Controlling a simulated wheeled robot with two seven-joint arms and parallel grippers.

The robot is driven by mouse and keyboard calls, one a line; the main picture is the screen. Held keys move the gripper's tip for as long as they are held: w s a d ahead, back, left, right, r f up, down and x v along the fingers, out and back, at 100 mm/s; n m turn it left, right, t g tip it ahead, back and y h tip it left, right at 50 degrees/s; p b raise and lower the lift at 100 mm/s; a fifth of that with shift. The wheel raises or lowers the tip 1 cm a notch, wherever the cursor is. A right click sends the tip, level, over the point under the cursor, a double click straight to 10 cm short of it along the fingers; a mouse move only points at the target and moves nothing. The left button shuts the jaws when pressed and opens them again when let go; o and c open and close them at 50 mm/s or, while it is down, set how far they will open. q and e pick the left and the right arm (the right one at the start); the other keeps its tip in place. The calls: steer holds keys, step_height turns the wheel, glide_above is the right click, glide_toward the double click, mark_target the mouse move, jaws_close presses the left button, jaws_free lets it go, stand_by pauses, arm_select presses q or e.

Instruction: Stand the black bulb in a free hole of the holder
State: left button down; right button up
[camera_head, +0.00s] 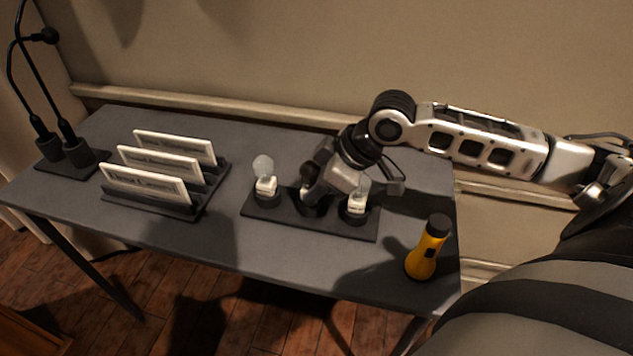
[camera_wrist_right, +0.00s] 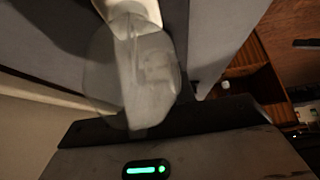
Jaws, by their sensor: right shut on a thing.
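The holder (camera_head: 335,228) is a dark flat strip on the desk with round sockets. A clear bulb with a white base (camera_head: 266,187) stands upright in its left socket. Another clear bulb with a white base (camera_head: 357,205) stands in its right socket, partly behind my gripper. My right gripper (camera_head: 311,192) is shut at the middle socket (camera_head: 312,210), between these two. The black bulb is not clearly distinguishable from the dark gripper parts there, and I cannot tell how deep it sits. The right wrist view shows a clear bulb (camera_wrist_right: 135,75) close up. My left gripper is not in view.
A dark rack (camera_head: 205,200) with white cards is left of the holder. Microphones on a dark base (camera_head: 75,163) stand at the far left. The desk is clear in front of the holder.

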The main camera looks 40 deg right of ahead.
steer(key=shift+f, duration=0.15)
steer(key=o, duration=1)
steer(key=v, duration=0.4)
steer(key=shift+s+d+p, duration=0.15)
steer(key=shift+d+p, duration=0.05)
steer(key=shift+p, duration=0.15)
steer(key=p+v, duration=0.2)
steer(key=v, duration=0.1)
steer(key=p+v, duration=0.3)
steer(key=v, duration=0.1)
steer(key=shift+a+r, duration=0.2)
steer(key=p+v, duration=0.3)
steer(key=v, duration=0.1)
steer(key=shift+p, duration=0.4)
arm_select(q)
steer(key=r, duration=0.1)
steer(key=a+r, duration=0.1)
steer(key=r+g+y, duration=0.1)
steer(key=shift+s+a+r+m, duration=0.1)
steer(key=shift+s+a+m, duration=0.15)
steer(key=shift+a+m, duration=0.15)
arm_select(e)
steer(key=shift+s+d+r, duration=0.1)
steer(key=shift+d+r, duration=0.05)
steer(key=shift+r, duration=0.1)
